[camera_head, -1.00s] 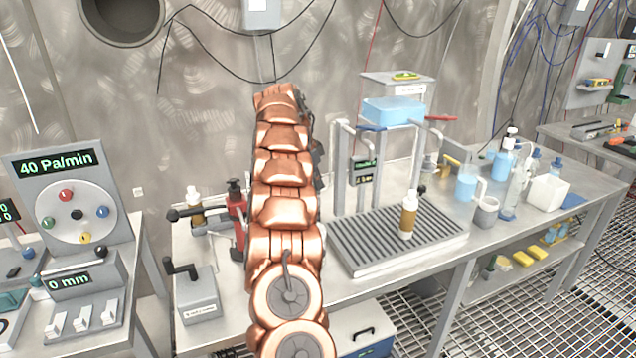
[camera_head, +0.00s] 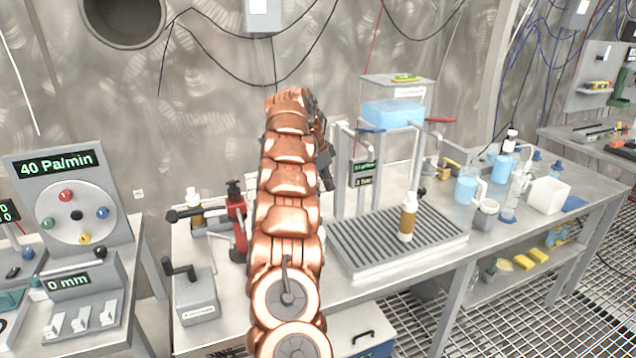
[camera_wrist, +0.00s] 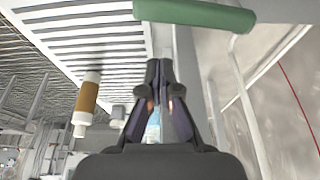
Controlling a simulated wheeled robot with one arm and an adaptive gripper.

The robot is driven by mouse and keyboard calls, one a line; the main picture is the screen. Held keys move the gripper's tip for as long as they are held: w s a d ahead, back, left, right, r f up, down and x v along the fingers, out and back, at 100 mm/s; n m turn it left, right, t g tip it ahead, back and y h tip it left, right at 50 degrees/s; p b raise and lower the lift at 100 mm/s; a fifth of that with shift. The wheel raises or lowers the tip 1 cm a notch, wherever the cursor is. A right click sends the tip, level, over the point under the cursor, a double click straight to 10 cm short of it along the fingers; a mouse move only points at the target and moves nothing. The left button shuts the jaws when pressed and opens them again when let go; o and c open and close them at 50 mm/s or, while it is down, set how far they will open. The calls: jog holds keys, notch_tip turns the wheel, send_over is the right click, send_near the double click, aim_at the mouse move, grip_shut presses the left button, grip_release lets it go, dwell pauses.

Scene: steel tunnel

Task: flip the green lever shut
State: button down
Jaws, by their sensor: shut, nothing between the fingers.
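The green lever (camera_wrist: 195,14) is a thick rounded bar across the top of the wrist view, running nearly sideways. My gripper (camera_wrist: 160,66) is shut and empty, with its fingertips below the lever in the picture and a visible gap between them. In the head view my copper arm covers this area, and neither the green lever nor the fingertips can be made out. A metal stand (camera_head: 340,170) with a blue lever (camera_head: 370,129) and a red lever (camera_head: 440,120) is right of my arm.
A slatted tray (camera_head: 365,268) lies in front of the stand. A brown bottle (camera_head: 408,218) stands on it and also shows in the wrist view (camera_wrist: 88,95). A clear tank of blue liquid (camera_head: 392,114) sits above. A red-and-black device (camera_head: 237,215) is close left of my arm.

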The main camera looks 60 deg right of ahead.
jog(key=p+v, duration=0.4)
jog(key=v, duration=0.6)
jog(key=shift+w+d+p, duration=0.15)
jog(key=shift+p, duration=0.15)
jog(key=shift+r, duration=0.1)
